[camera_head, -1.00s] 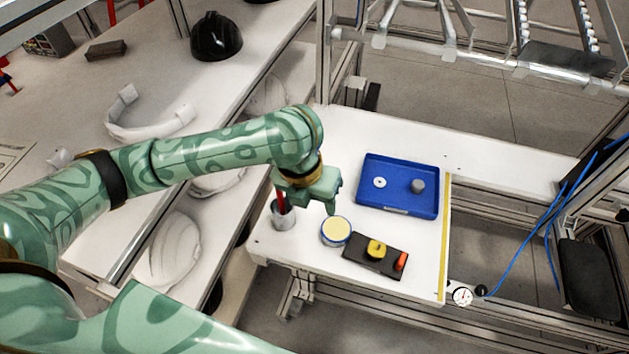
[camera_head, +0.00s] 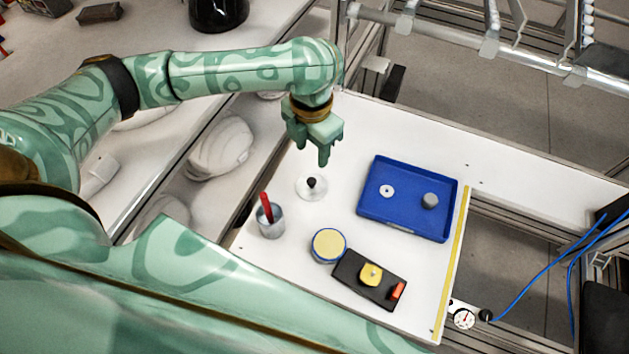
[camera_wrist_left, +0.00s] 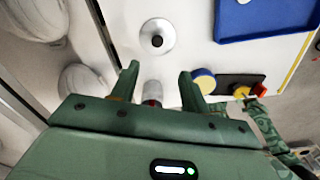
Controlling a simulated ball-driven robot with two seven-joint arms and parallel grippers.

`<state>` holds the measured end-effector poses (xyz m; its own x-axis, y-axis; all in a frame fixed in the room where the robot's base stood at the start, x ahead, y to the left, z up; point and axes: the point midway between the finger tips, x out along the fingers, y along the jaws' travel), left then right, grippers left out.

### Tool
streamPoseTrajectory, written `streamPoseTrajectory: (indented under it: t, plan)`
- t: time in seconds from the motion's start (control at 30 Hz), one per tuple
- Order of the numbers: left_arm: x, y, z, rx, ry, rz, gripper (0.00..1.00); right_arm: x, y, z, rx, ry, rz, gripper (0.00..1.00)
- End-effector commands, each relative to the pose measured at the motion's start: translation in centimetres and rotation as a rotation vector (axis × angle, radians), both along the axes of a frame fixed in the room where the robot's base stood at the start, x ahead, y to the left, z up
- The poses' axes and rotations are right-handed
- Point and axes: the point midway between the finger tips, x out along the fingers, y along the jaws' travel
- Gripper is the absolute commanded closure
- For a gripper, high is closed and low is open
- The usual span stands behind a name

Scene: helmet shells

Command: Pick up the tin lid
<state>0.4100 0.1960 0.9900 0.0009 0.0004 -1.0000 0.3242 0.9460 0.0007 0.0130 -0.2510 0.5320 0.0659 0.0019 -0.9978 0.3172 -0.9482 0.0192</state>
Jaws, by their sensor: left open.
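The tin lid (camera_head: 312,189) is a pale round disc with a black knob, lying flat on the white table. It also shows in the left wrist view (camera_wrist_left: 166,31), beyond the fingertips. My left gripper (camera_head: 325,156) is open and empty, raised above the table just behind the lid in the head view. Its two fingers point toward the table in the left wrist view (camera_wrist_left: 158,72), and the lid lies apart from them. A round blue tin (camera_head: 328,246) with a pale yellow top stands nearer the front.
A grey cup (camera_head: 271,224) with a red-handled item stands left of the tin. A black block (camera_head: 352,285) with yellow and red parts lies to the right. A blue tray (camera_head: 400,226) holds two small items. White shells lie on a shelf at left.

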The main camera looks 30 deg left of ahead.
Motion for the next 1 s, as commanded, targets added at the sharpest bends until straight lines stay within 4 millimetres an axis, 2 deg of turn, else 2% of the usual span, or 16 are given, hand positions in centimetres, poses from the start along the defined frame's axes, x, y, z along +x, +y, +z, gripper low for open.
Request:
streamPoseTrajectory:
  t: [0.03, 0.2, 0.47, 0.77, 1.0]
  plan:
    - [-0.1, 0.0, -2.1, -0.001, 0.008, 0.0, 0.54, -0.8, 0.0, -1.1, -0.001, 0.015, 0.0, 0.61]
    - [0.0, 0.0, -5.6, -0.001, 0.004, 0.0, 0.54, -1.6, -0.1, -2.5, -0.002, 0.03, 0.001, 0.61]
    - [0.1, 0.0, -7.4, -0.001, 0.001, 0.001, 0.54, -0.7, 0.0, -3.2, -0.001, 0.018, 0.001, 0.61]
    - [0.4, 0.5, -12.0, 0.0, 0.003, -0.001, 0.54, -1.4, -0.1, -5.8, -0.002, 0.035, 0.001, 0.61]
    - [0.5, 0.5, -12.1, 0.0, -0.002, -0.001, 0.54, -1.4, -0.2, -5.7, -0.002, 0.035, 0.001, 0.61]
